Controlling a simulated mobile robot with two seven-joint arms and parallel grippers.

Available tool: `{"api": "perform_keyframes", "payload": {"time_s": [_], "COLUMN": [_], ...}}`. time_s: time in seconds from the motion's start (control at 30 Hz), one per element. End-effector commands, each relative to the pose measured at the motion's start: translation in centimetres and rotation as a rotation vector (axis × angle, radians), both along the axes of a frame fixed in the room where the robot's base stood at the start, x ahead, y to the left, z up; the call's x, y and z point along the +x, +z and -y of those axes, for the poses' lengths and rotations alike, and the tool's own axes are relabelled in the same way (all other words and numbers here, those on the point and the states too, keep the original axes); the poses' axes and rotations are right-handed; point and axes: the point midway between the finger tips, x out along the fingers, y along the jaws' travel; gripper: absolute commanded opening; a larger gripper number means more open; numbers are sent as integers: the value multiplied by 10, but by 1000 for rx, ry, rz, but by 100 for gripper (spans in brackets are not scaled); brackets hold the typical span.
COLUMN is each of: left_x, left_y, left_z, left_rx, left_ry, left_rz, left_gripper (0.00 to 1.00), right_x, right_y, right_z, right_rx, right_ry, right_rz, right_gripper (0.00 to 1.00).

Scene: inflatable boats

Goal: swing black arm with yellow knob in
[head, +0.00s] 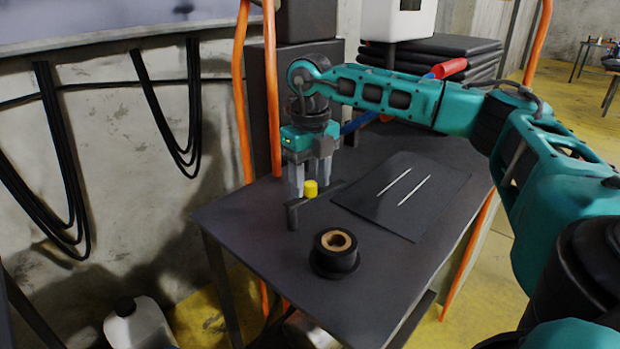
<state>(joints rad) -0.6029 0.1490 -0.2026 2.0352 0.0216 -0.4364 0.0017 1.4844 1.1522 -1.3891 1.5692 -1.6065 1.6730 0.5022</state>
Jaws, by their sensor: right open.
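The black arm (325,190) reaches over the dark table top, low in front of my right gripper. It runs from a short dark post (292,217) toward the right. The yellow knob (310,188) stands on the arm. My right gripper (310,188) points down with its two grey fingers apart, one on each side of the knob in the picture. I cannot tell whether a finger touches the knob. My left gripper is not in view.
A black roll with a tan core (336,253) stands near the table's (365,297) front. A dark mat (432,183) with two thin pale rods lies to the right. Orange hoses (242,90) hang behind the table. A white canister (140,324) is on the floor.

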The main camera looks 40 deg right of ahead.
Motion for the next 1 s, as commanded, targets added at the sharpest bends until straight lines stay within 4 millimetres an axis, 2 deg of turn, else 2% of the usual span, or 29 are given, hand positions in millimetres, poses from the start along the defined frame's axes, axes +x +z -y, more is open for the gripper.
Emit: {"api": "perform_keyframes", "payload": {"time_s": [0.17,0.73,1.0], "left_x": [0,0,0], "left_y": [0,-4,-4], "left_z": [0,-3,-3], "left_rx": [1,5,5], "left_ry": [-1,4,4], "left_rz": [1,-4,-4], "left_gripper": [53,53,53], "right_x": [0,0,0], "right_y": [0,0,0], "right_z": [0,0,0], "right_rx": [0,0,0], "right_ry": [0,0,0], "right_rz": [0,0,0], "right_gripper": [53,0,0]}}
